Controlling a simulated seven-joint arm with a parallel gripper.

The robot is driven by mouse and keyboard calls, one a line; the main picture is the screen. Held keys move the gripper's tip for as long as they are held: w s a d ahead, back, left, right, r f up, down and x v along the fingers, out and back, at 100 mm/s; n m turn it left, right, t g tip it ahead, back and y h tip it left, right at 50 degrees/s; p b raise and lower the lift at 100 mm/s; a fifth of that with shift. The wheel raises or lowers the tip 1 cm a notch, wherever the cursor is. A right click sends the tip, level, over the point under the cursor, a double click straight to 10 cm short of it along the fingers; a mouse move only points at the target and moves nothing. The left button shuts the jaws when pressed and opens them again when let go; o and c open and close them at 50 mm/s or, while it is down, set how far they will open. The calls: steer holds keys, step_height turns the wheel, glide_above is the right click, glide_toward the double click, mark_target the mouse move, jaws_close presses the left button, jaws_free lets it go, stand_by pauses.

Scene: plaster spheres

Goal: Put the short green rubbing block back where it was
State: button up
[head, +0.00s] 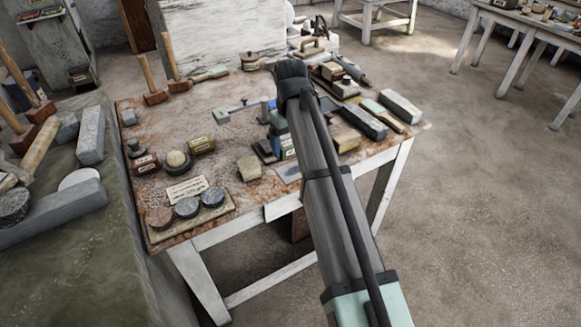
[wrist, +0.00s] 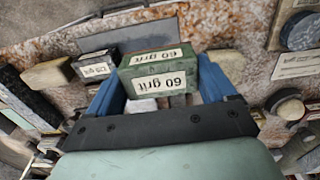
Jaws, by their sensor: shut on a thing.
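My gripper (wrist: 160,76) is shut on the short green rubbing block (wrist: 160,84), one blue finger at each side. The block's top and near face show "60 grit" labels, upside down in the wrist view. In the head view my gripper is over the middle of the worktable (head: 235,105), largely hidden behind my arm. I cannot tell whether the block touches the table. A dark block with a "grit" label (wrist: 95,66) lies just left of the held block in the wrist view. A flat grey plate (wrist: 140,40) lies beyond it.
Front left on the table are a tray (head: 160,237) with several round stones, a white card (head: 187,189) and a yellowish labelled block (head: 201,145). A tan stone (head: 249,168) sits near the front edge. Long blocks (head: 364,122) crowd the right side. Mallets (head: 155,97) stand at the back left.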

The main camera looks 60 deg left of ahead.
mark_target(290, 141)
steer(key=shift+f, duration=4.15)
steer(key=shift+f, duration=0.1)
steer(key=o, duration=1)
steer(key=shift+o, duration=0.2)
step_height(290, 141, up, 12)
steer(key=shift+r, duration=0.15)
